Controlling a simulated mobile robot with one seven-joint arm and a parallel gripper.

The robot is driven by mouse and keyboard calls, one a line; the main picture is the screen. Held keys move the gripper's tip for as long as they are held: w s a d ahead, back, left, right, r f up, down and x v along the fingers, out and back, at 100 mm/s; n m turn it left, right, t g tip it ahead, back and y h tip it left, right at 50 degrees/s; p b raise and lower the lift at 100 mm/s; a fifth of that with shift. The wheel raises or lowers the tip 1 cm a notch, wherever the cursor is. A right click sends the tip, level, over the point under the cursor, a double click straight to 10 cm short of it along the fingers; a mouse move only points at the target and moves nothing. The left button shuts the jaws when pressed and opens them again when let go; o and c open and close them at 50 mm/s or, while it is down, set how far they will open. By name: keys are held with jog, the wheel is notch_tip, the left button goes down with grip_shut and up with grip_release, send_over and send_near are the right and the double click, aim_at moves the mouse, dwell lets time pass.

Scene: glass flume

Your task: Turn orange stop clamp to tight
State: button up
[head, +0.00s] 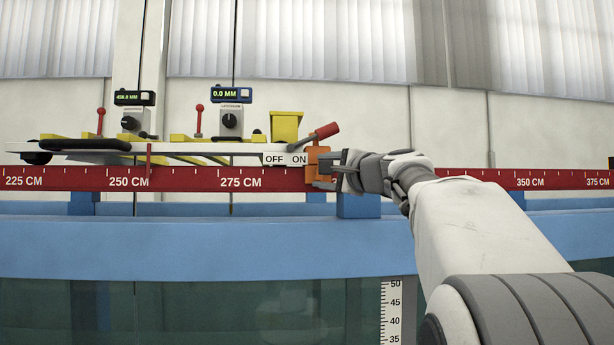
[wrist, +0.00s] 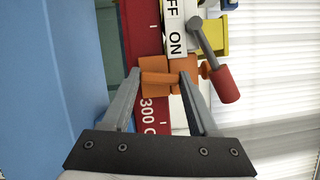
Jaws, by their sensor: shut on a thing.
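The orange stop clamp (head: 312,161) sits on the red scale rail, just right of the OFF/ON plate. It also shows in the wrist view (wrist: 152,72), with an orange knob (wrist: 160,91) facing me. My gripper (head: 326,170) reaches it from the right in the head view. In the wrist view my gripper's fingers (wrist: 159,84) stand on either side of the orange knob and are shut on it. The printed marks beside the clamp are partly hidden, so I cannot read how tight it is.
A red-handled lever (head: 324,132) rises close above the clamp, near the OFF/ON plate (head: 286,160). A yellow box (head: 285,127) stands behind. The red rail (head: 480,182) runs along the blue flume beam (head: 200,252). The rail to the right is clear.

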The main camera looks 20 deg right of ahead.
dwell(0.4)
jog(key=o, duration=1.4)
